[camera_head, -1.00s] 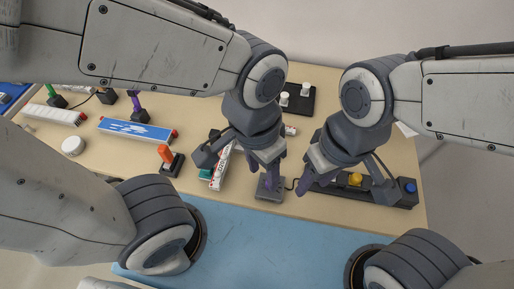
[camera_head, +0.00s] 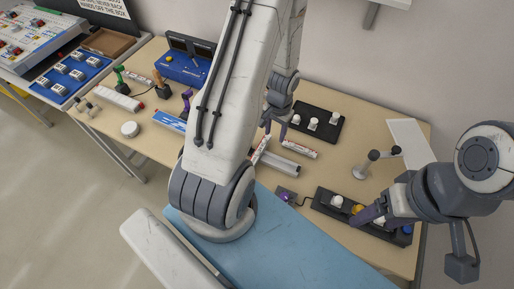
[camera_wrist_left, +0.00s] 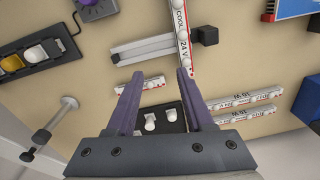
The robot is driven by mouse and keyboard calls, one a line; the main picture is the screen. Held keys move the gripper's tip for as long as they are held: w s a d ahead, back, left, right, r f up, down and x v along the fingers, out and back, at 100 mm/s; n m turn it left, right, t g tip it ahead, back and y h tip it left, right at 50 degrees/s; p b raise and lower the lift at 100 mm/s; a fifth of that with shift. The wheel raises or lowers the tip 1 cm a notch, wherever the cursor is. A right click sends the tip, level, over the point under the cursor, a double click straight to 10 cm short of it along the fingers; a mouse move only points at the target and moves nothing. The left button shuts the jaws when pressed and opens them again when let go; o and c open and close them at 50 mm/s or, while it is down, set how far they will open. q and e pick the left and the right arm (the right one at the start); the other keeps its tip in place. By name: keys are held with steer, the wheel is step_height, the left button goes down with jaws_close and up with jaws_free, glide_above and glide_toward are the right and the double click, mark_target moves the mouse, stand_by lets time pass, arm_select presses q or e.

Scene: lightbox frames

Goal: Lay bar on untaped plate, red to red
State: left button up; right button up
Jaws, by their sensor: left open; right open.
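A white bar (camera_wrist_left: 182,35) with red ends, marked COOL 24 V, lies across a grey rail (camera_wrist_left: 150,49) with a black end block in the left wrist view. In the head view the bar (camera_head: 262,150) and rail (camera_head: 279,163) are partly behind my left arm. A short white bar with red ends (camera_head: 300,148) lies close by; it also shows between my fingers in the wrist view (camera_wrist_left: 153,83). My left gripper (camera_wrist_left: 160,74) is open and empty above the table. My right gripper (camera_head: 374,212) is open at the black button strip. I cannot tell which plate is untaped.
A black board (camera_head: 327,129) with white knobs stands at the back. More white bars (camera_wrist_left: 245,100) lie beside it in the wrist view. A blue-topped plate (camera_head: 168,121), a white block (camera_head: 118,98), a round white puck (camera_head: 130,129) and a blue box (camera_head: 184,68) are at the left.

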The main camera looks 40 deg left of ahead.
arm_select(q)
steer(key=s+a+f+n+p, duration=0.1)
steer(key=s+a+f+n, duration=0.1)
steer(key=s+a+f, duration=0.3)
steer(key=f+b, duration=0.3)
steer(key=w+f+b, duration=0.1)
steer(key=f+b, duration=0.2)
steer(key=w+f+b, duration=0.1)
steer(key=f+b, duration=0.2)
steer(key=b, duration=0.1)
steer(key=shift+w+a+f, duration=0.1)
steer(key=shift+w+f, duration=0.1)
steer(key=shift+f, duration=0.15)
arm_select(e)
step_height(320, 180, down, 8)
steer(key=shift+r, duration=0.25)
arm_select(q)
steer(key=shift+r, duration=0.1)
jaws_close()
